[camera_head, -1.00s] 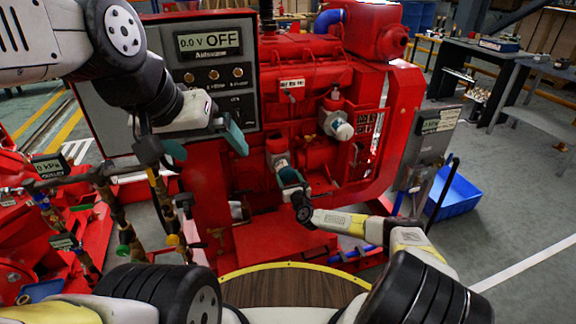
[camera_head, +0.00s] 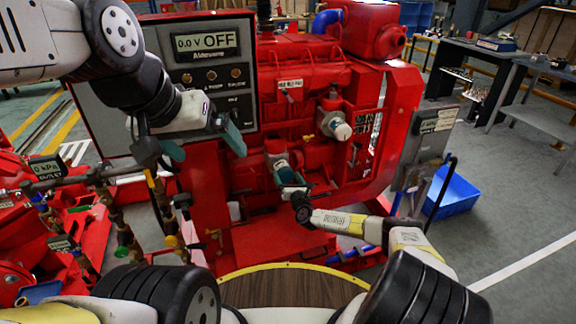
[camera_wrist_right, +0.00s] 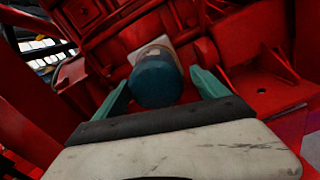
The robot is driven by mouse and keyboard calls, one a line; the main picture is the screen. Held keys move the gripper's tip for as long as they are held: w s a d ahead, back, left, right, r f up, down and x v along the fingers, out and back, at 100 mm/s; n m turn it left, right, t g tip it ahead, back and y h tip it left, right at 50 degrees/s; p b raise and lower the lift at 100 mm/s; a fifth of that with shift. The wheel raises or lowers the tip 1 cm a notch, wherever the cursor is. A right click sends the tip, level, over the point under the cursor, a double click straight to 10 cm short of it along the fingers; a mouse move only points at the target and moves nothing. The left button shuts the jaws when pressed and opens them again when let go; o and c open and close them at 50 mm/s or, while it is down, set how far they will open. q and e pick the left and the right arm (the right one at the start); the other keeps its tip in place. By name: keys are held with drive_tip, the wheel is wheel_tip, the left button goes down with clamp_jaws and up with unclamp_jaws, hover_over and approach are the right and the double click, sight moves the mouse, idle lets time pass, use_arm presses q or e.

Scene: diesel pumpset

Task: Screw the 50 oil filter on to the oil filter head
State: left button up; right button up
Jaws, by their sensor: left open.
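The oil filter (camera_wrist_right: 156,82) is a short dark teal cylinder in the right wrist view, between the two teal fingers of my right gripper (camera_wrist_right: 160,76). The left finger is close against its side; a narrow gap seems to show at the right finger. I cannot tell whether both fingers touch it. In the head view the filter (camera_head: 281,162) is under the red oil filter head (camera_head: 275,146), partly hidden by my right gripper (camera_head: 287,174). The join is too small to tell whether they are engaged. My left gripper (camera_head: 206,142) is open and empty, before the control panel.
The red engine (camera_head: 310,85) fills the middle. A silver-ended cylinder (camera_head: 340,130) juts out right of the filter head. The grey control panel (camera_head: 212,75) stands behind my left gripper. Pipes and valves (camera_head: 120,220) crowd the left. A blue bin (camera_head: 455,192) sits on the open floor at right.

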drive_tip(key=n, duration=0.3)
drive_tip(key=shift+a+r, duration=0.15)
drive_tip(key=shift+a, duration=0.05)
drive_tip(key=n, duration=0.5)
drive_tip(key=shift+r, duration=0.15)
drive_tip(key=n, duration=0.4)
drive_tip(key=shift+s, duration=0.1)
drive_tip(key=shift+a, duration=0.1)
